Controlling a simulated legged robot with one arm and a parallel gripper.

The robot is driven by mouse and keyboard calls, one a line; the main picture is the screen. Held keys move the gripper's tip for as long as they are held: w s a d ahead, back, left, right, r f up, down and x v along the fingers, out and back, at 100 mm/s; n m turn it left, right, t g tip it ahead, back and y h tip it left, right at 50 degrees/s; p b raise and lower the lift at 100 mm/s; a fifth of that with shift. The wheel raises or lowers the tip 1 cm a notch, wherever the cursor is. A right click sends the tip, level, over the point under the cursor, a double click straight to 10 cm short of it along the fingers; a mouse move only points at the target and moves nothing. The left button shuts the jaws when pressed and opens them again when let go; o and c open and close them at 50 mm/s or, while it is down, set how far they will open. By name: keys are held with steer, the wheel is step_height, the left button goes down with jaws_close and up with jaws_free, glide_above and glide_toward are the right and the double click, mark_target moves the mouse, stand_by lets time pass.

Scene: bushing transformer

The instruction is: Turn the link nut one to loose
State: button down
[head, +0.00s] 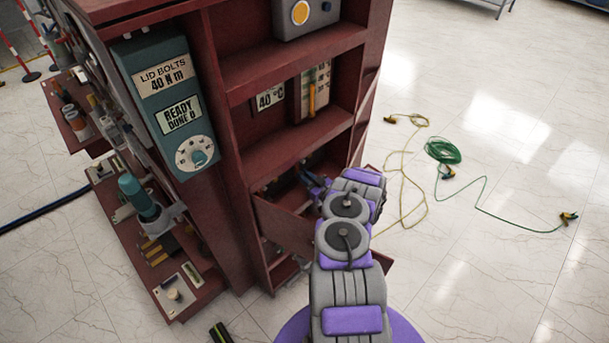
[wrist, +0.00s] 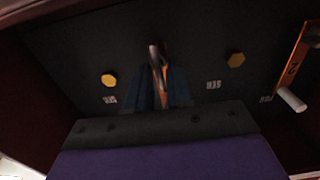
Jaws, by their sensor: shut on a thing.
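In the wrist view a dark panel (wrist: 205,35) fills the back of the compartment. My gripper (wrist: 160,80) reaches up to it at the middle, its blue fingers shut on a narrow orange and grey part (wrist: 157,55). This is probably link nut one or its handle, but the fingers and shade hide most of it. A yellow hex piece (wrist: 109,80) is on the left and another (wrist: 236,60) on the right, both apart from my fingers. In the head view my gripper (head: 316,184) is inside the cabinet's lower compartment, and the nut cannot be seen there.
An orange bar (wrist: 296,55) marked 2, with a pale handle (wrist: 292,99), is at the panel's right. Yellow and green cables (head: 443,150) lie on the open floor at right.

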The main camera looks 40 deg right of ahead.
steer(key=c, duration=1.3)
jaws_free()
steer(key=shift+d, duration=0.1)
steer(key=shift+s, duration=0.1)
steer(key=s+p, duration=0.1)
steer(key=s, duration=0.4)
steer(key=s+d+p, duration=0.1)
steer(key=s+p, duration=0.1)
steer(key=s, duration=0.4)
steer(key=s+p, duration=0.1)
steer(key=s, duration=0.5)
steer(key=shift+d+f+p, duration=0.1)
steer(key=shift+d+p, duration=0.1)
steer(key=shift+p, duration=0.2)
